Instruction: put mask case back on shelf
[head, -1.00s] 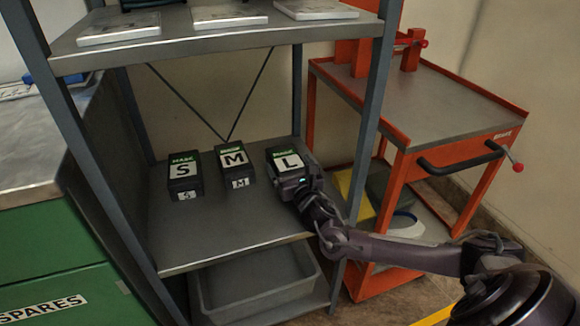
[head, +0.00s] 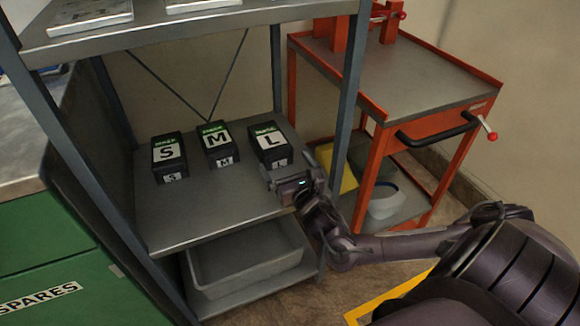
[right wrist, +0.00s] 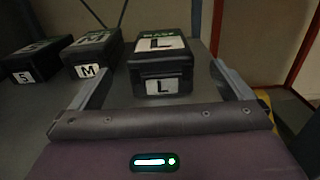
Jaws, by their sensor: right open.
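The black mask case marked L (head: 270,146) stands on the middle shelf (head: 215,205), at the right end of a row. It also shows in the right wrist view (right wrist: 161,66), just ahead of the jaws. The cases marked M (head: 217,145) and S (head: 168,157) stand to its left. My right gripper (head: 282,175) is open and empty at the shelf's front right, in front of the L case. In the right wrist view its two fingers (right wrist: 160,88) are spread wide, with a gap to the case. My left gripper is not in view.
A grey bin (head: 245,262) sits on the level below. The rack's front right post (head: 348,115) rises close to my right arm. An orange cart (head: 425,85) stands to the right. A green cabinet (head: 50,250) is at the left.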

